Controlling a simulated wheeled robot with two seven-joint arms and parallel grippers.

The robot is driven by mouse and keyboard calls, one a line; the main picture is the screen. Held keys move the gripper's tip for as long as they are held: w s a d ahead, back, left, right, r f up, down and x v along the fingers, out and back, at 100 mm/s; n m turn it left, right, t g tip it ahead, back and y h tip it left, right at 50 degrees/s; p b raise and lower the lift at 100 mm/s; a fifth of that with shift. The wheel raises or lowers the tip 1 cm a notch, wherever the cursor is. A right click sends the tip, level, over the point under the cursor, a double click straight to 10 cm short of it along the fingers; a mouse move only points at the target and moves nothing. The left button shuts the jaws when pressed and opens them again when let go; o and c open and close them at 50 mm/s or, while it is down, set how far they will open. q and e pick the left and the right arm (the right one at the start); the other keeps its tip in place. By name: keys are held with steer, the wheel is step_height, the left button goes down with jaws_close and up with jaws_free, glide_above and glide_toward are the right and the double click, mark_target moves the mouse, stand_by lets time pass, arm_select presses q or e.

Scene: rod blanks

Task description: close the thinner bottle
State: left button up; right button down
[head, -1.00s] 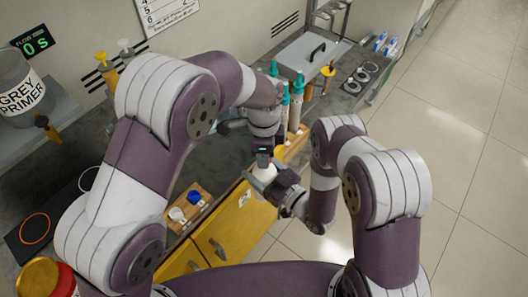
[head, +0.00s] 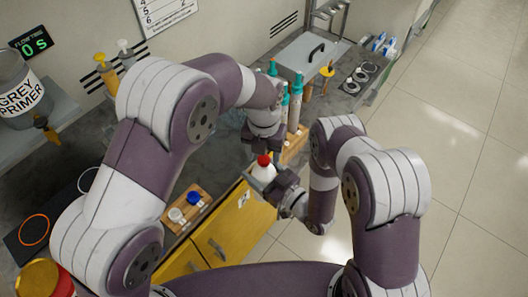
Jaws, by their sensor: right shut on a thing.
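A white bottle (head: 262,174) is in my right gripper (head: 276,178), which is shut on it. A red cap (head: 264,160) sits on top of the bottle. The bottle is held off the bench, in front of the yellow cabinet, and looks roughly upright. My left gripper (head: 251,147) is just above and left of the red cap, apart from it. Its fingers are small and dark here, so I cannot tell whether they are open. The bottle's label and lower part are hidden by my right gripper.
A wooden board (head: 186,211) with a white cap (head: 177,215) and a blue cap (head: 195,198) lies on the bench edge. Several teal-topped tubes (head: 296,95) stand behind my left gripper. The floor at right is clear.

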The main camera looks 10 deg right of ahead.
arm_select(q)
steer(key=shift+r, duration=0.1)
steer(key=shift+r, duration=2.15)
steer(key=shift+c, duration=0.4)
